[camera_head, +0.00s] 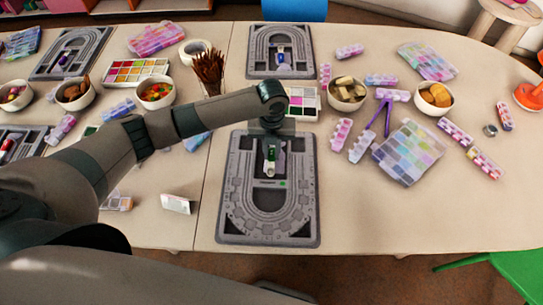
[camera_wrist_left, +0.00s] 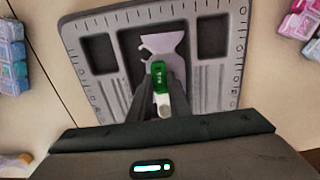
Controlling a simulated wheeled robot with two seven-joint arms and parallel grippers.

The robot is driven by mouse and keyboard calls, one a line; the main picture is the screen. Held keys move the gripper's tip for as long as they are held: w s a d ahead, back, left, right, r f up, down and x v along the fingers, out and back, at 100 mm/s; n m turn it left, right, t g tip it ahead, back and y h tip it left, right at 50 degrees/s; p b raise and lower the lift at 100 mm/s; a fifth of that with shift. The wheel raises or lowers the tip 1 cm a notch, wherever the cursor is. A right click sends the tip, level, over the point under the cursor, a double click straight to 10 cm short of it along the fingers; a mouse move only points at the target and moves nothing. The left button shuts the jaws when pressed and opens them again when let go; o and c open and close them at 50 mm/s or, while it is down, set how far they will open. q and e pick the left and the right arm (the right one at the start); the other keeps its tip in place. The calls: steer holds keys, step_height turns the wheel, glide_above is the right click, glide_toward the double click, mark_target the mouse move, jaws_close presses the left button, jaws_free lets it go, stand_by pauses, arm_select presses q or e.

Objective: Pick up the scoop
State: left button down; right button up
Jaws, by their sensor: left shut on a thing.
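The scoop (camera_wrist_left: 158,74) has a green handle with a white end, seen in the left wrist view. A pale lavender notched shape just beyond it looks like its pan, though the join is hard to make out. In the head view the scoop (camera_head: 271,157) shows green and white over the central grey bead board (camera_head: 230,200). My left gripper (camera_wrist_left: 160,90) points down over the board's middle recess, its dark fingers shut on the green handle. I cannot tell whether the scoop touches the board. My right gripper is not in view.
Another grey bead board (camera_head: 256,70) lies behind. A cup of brown sticks (camera_head: 210,85) and a paint-like palette (camera_head: 303,103) stand close to my left arm. Bowls, purple tweezers-like tool (camera_head: 381,118) and a clear bead case (camera_head: 408,152) lie to the right. The front right table is clear.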

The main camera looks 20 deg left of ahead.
mark_target(273, 157)
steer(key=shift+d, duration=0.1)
